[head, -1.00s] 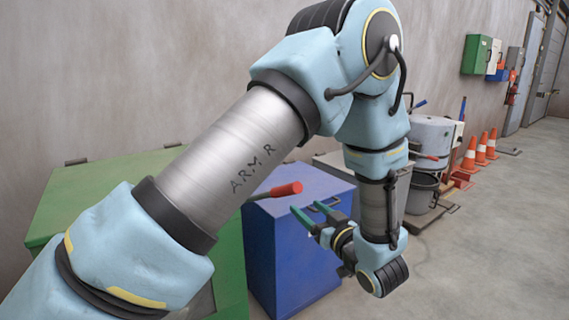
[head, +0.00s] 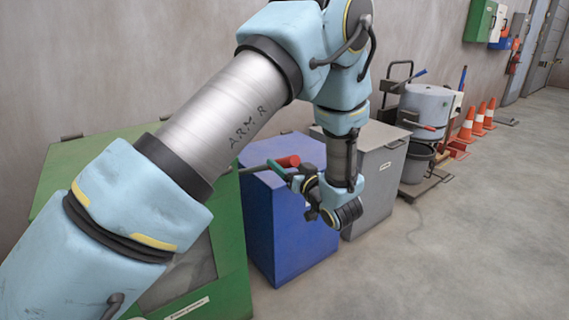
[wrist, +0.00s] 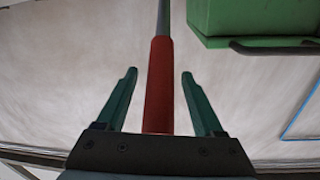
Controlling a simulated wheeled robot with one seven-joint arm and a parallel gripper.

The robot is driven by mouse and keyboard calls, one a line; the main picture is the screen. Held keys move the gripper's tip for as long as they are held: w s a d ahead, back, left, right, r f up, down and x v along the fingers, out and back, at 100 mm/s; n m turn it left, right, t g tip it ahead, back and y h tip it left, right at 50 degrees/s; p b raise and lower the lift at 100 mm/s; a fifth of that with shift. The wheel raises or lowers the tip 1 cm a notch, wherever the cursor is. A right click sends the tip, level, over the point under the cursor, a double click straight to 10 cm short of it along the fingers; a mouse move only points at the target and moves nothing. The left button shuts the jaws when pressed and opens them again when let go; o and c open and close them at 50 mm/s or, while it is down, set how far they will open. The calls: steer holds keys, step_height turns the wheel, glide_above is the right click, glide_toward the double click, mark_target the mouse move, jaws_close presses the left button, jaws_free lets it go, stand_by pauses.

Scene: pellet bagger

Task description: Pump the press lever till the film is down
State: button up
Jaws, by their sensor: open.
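The press lever is a grey rod with a red grip (head: 287,161), sticking out to the right over the blue box in the head view. In the wrist view the red grip (wrist: 159,85) stands between the two green fingers, with a gap on each side. My gripper (wrist: 159,75) is open around the grip and not closed on it. In the head view my gripper (head: 290,175) is at the lever's red end, partly hidden by my wrist. The lever's inner end is hidden behind my arm. I cannot make out the film.
A green cabinet (head: 85,160) stands at the left, a blue box (head: 265,230) beside it, then a grey box (head: 375,175). A drum (head: 425,105) on a cart and orange cones (head: 467,125) stand farther back. The floor at the right is clear.

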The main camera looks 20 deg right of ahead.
jaws_close()
stand_by(0.6)
stand_by(0.9)
